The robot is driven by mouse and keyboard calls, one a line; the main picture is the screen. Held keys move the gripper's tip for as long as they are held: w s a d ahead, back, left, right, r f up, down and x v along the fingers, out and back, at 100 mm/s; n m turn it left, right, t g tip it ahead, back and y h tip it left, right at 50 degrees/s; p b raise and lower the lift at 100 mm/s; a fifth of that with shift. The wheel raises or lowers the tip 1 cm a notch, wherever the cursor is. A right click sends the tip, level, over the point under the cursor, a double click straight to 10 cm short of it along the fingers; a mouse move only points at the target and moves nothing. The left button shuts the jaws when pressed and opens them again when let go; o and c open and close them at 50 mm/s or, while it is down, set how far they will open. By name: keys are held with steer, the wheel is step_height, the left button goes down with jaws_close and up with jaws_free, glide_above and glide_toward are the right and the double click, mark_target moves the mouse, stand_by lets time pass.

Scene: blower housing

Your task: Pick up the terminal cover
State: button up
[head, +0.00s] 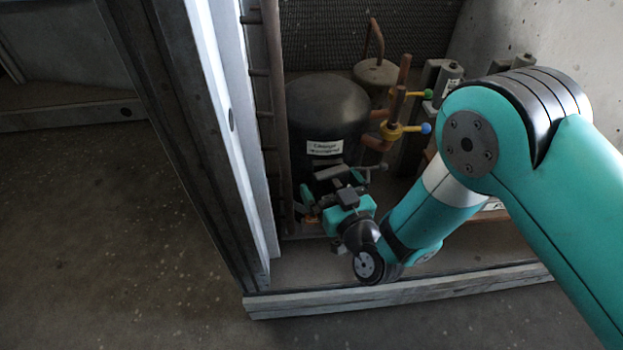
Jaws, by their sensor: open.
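The black domed compressor (327,110) stands in the housing with a white label (325,147) on its front. A small grey, box-like part (330,172) sits low on its front, below the label. It may be the terminal cover, but I cannot tell for sure. My gripper (312,206) is low in front of the compressor, just below that part, and looks empty. It is open. My wrist and gripper body hide part of the compressor's foot. A small orange patch (312,219) shows beside the fingers.
The housing's upright frame (215,120) and a brown vertical pipe (277,100) stand close on the left. A low sill (400,292) runs along the front. Open floor (90,240) lies left.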

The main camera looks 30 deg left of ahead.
steer(key=shift+w+d, duration=0.1)
steer(key=c, duration=0.9)
